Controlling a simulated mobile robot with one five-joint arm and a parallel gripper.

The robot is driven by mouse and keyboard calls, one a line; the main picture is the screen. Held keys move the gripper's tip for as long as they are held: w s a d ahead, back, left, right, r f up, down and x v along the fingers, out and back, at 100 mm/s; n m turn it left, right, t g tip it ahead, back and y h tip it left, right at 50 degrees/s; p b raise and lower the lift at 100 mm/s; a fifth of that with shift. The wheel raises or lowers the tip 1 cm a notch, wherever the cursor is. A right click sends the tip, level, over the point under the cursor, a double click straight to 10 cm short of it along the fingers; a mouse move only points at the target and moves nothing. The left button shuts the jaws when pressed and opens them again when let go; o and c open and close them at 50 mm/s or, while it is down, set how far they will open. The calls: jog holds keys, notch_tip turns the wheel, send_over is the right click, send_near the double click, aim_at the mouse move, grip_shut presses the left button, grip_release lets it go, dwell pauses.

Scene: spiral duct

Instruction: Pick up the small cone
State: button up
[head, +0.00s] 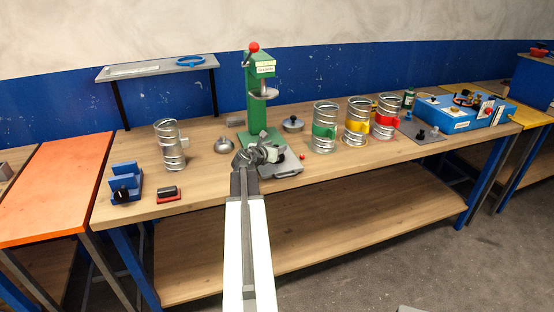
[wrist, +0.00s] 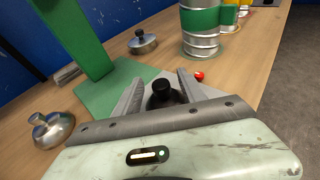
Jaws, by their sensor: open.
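My gripper (wrist: 160,80) is open over the bench, and it also shows in the head view (head: 262,152). A dark round knob (wrist: 163,94) sits between its two fingers; the part below it is hidden, and I cannot tell whether the fingers touch it. A shiny cone-like metal piece with a knob (wrist: 52,130) stands left of my gripper; it is also in the head view (head: 224,146). A wider, low metal piece with a dark knob (wrist: 143,42) stands beyond my gripper, also in the head view (head: 293,125). I cannot tell which is the small cone.
A green press (head: 254,95) stands behind my gripper. Several spiral ducts (head: 325,140) with coloured bands stand to the right, and a plain one (head: 171,150) to the left. A small red ball (wrist: 198,76) lies near the right finger.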

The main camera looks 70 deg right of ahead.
aim_at(276, 145)
jog(key=shift+s+d, duration=0.1)
jog(key=shift+d, duration=0.1)
grip_shut()
jog(key=shift+r, duration=0.1)
notch_tip(276, 145, up, 10)
jog(key=p, duration=1)
